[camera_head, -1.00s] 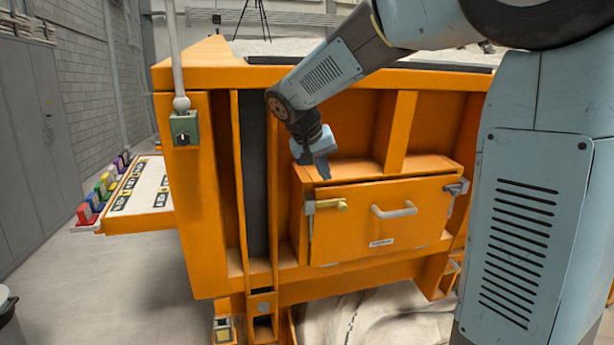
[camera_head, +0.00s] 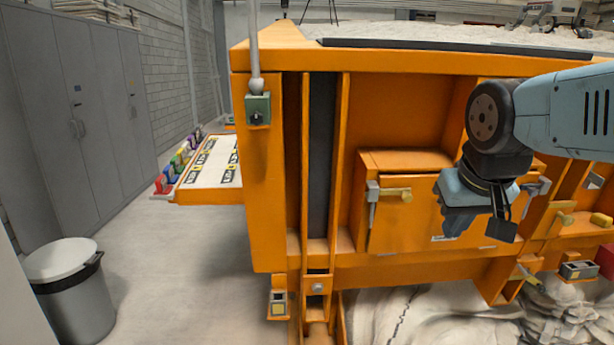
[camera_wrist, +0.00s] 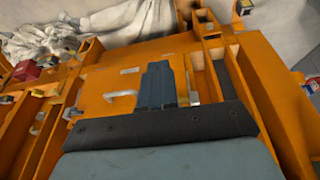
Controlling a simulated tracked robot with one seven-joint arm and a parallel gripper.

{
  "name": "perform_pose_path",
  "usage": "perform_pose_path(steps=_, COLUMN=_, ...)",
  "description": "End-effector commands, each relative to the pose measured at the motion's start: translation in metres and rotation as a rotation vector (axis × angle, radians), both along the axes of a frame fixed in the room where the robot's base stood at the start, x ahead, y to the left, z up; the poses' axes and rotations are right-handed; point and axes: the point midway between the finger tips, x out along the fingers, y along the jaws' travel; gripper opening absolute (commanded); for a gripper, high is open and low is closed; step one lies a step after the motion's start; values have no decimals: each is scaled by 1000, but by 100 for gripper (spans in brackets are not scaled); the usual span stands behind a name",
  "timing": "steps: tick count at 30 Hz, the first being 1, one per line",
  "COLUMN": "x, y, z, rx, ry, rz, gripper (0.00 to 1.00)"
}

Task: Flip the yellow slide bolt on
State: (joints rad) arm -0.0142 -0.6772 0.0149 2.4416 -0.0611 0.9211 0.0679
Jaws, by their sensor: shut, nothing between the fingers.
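The yellow slide bolt (camera_head: 396,194) sits in a grey bracket at the upper left edge of the orange hatch door (camera_head: 397,226). Its yellow knob points right across the door. In the wrist view the bolt's yellow end (camera_wrist: 193,97) shows just right of the fingers, partly hidden. My gripper (camera_head: 454,228) is shut and empty, pointing down in front of the door, to the right of the bolt and apart from it in the head view. In the wrist view my gripper (camera_wrist: 158,68) covers part of the door.
A grey handle (camera_wrist: 122,95) is on the door; my gripper hides it in the head view. A grey latch (camera_head: 537,187) is at the door's right edge. More yellow-knobbed bolts (camera_head: 565,219) stand farther right. Orange uprights (camera_head: 341,170) flank the left side. A bin (camera_head: 72,290) stands lower left.

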Motion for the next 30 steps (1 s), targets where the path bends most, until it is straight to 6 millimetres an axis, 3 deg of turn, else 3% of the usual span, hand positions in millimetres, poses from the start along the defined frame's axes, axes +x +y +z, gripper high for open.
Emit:
perform_pose_path(steps=6, x=-21, y=1, z=-10, rx=36, ry=-31, rz=20, gripper=0)
perform_pose_path(steps=11, x=-13, y=1, z=-7, rx=27, ry=-17, rz=18, gripper=0)
perform_pose_path(steps=20, x=52, y=2, z=16, rx=-68, ry=62, rz=-37, gripper=0)
perform_pose_path(steps=30, x=144, y=16, z=32, rx=-205, ry=105, rz=-110, gripper=0)
